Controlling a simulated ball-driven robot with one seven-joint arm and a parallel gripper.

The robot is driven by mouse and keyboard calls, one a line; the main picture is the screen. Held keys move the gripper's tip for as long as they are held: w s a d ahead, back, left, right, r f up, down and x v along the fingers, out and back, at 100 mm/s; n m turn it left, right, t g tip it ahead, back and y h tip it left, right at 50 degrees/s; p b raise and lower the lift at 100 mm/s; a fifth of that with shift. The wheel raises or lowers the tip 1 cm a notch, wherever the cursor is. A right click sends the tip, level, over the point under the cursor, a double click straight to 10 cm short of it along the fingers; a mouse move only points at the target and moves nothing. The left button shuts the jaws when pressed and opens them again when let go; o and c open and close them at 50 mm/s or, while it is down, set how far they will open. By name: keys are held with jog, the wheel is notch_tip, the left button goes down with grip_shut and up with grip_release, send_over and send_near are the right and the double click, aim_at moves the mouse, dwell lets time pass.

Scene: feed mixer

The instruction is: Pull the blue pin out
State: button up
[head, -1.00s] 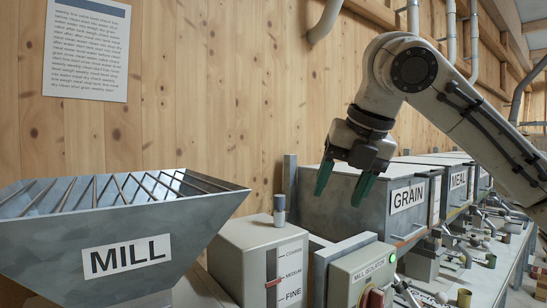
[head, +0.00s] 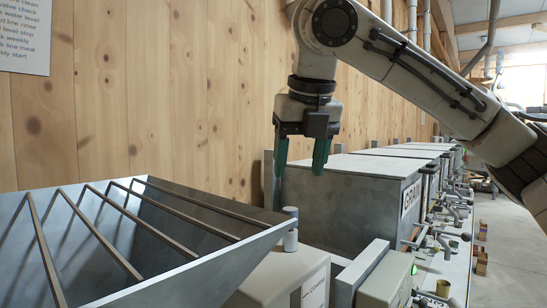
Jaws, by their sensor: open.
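A short grey-blue pin (head: 290,213) stands upright in a pale collar on top of the grey box beside the mill hopper. Its blue colour is muted in this light. My gripper (head: 300,171) points down with its two green fingers apart and nothing between them. In the head view it is above the pin and a little to its right, clear of it. I cannot tell how far apart they are in depth.
The mill hopper (head: 215,207), with bars across it, fills the lower left, its rim close to the pin. The grey box (head: 285,278) is below the pin. The grain bin (head: 345,205) stands behind my gripper. A switch box (head: 388,280) is at lower right.

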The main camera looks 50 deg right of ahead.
aim_at(290, 208)
jog(key=x, duration=1.1)
jog(key=shift+w+r, duration=0.1)
jog(key=shift+w, duration=0.1)
grip_shut()
dwell(0.6)
